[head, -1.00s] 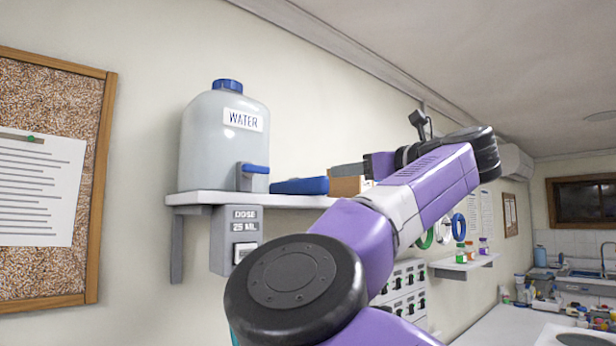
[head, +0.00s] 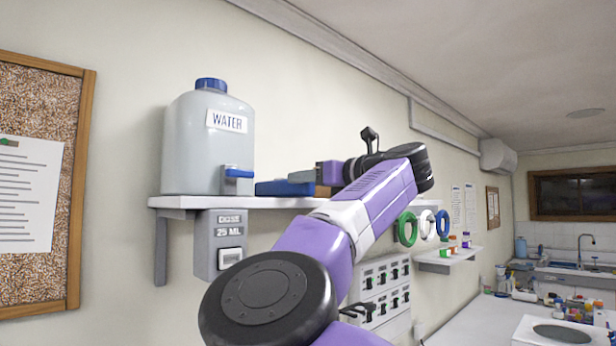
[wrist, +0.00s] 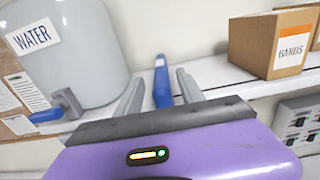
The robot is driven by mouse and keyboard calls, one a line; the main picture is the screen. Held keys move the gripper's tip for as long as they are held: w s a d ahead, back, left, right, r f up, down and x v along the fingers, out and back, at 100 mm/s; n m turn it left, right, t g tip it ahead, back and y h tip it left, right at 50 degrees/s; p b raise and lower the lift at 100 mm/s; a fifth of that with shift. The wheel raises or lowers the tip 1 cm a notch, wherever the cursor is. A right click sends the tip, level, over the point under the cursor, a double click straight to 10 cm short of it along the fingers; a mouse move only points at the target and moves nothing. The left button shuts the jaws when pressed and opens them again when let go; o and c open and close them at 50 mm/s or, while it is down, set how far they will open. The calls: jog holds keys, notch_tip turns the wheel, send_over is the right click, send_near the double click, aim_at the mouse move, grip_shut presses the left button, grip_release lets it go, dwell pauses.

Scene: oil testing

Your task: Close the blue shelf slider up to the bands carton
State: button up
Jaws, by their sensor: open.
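The blue slider (head: 275,188) lies on the white wall shelf between the water tank and the bands carton. In the wrist view the slider (wrist: 162,82) shows as an upright blue strip. The brown bands carton (wrist: 275,42), with a white and orange label, stands to its right with a gap between. In the head view my arm and gripper hide most of the carton (head: 324,191). My gripper (wrist: 160,76) is open, with one finger each side of the slider in the picture. In the head view my gripper (head: 302,177) is just above the shelf; contact cannot be told.
The grey water tank (head: 210,145) with a blue tap stands left on the shelf (head: 190,202). A dose box (head: 220,245) hangs below. Switch panels (head: 385,280), coloured rings and a small shelf (head: 450,258) are to the right. The wall above the shelf is clear.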

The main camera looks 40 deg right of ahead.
jog(key=shift+c, duration=0.3)
grip_shut()
dwell(1.1)
